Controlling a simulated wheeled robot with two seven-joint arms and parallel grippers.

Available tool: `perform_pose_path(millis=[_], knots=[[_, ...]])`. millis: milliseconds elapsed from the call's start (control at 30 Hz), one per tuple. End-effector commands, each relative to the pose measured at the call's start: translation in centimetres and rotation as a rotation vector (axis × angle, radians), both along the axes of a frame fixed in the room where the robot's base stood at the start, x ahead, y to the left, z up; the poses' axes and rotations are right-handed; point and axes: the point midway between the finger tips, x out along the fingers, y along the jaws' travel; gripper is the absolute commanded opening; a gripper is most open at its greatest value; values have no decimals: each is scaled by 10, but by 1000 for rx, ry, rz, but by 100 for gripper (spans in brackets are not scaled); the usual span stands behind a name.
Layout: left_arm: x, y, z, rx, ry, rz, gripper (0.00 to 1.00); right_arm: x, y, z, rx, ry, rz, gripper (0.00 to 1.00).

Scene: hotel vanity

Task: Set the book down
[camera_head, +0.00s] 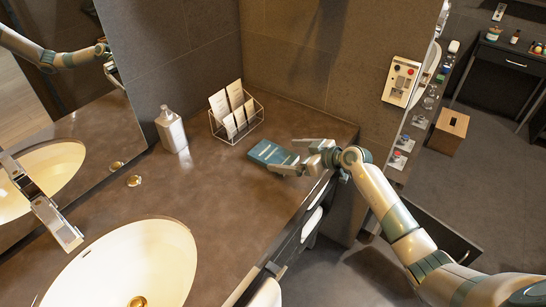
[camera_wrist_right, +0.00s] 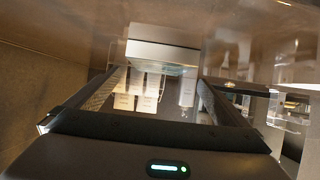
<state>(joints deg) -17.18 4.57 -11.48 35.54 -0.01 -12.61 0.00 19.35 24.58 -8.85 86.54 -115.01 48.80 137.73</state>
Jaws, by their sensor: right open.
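The book (camera_head: 268,153) is a teal volume that appears to lie flat on the brown counter (camera_head: 215,205), near its right end. My right gripper (camera_head: 293,158) is at the book's right edge, with its fingers apart. Whether a finger still touches the book cannot be told. In the right wrist view the two fingers (camera_wrist_right: 160,78) stand wide apart. A pale block (camera_wrist_right: 163,53), probably the book's edge, shows just beyond the tips. My left gripper is not in view.
A wire holder with cards (camera_head: 235,115) stands behind and left of the book. A soap dispenser (camera_head: 171,130) stands farther left. A white basin (camera_head: 130,265) and a faucet (camera_head: 58,225) are at the front left. The counter between basin and book is clear.

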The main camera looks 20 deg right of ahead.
Motion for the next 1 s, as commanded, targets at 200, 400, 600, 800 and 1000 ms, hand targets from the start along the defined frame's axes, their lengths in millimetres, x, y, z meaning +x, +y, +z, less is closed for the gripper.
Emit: perform_pose_path(millis=[200,400,600,800,1000], knots=[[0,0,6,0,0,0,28,11,8,-6,2,1,0,100],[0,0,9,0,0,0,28,27,19,-18,2,1,0,100],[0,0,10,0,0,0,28,36,26,-24,1,-1,0,100],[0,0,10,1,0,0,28,36,26,-25,0,0,0,100],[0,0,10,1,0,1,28,36,26,-25,0,0,0,100]])
